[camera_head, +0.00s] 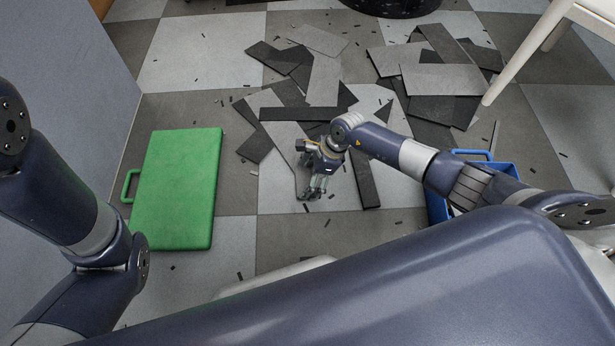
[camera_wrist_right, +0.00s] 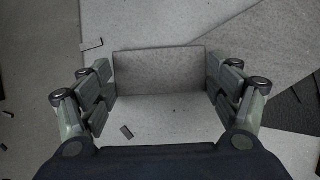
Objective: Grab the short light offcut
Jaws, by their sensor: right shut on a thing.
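My right gripper (camera_head: 313,188) points down at the floor in the middle of the head view. In the right wrist view my right gripper (camera_wrist_right: 160,80) is shut on a short light grey offcut (camera_wrist_right: 160,68), a small rectangular piece that spans the space between the fingers. In the head view the fingers and wrist hide this offcut, and I cannot tell it from the pale floor. My left arm shows at the left edge of the head view; its gripper is out of view.
Dark and light offcuts, such as a long dark strip (camera_head: 364,178), lie scattered beyond and beside the right gripper. A green case (camera_head: 178,190) lies at the left. A blue bin (camera_head: 437,208) stands at the right, partly behind my arm. A white chair leg (camera_head: 512,72) stands upper right.

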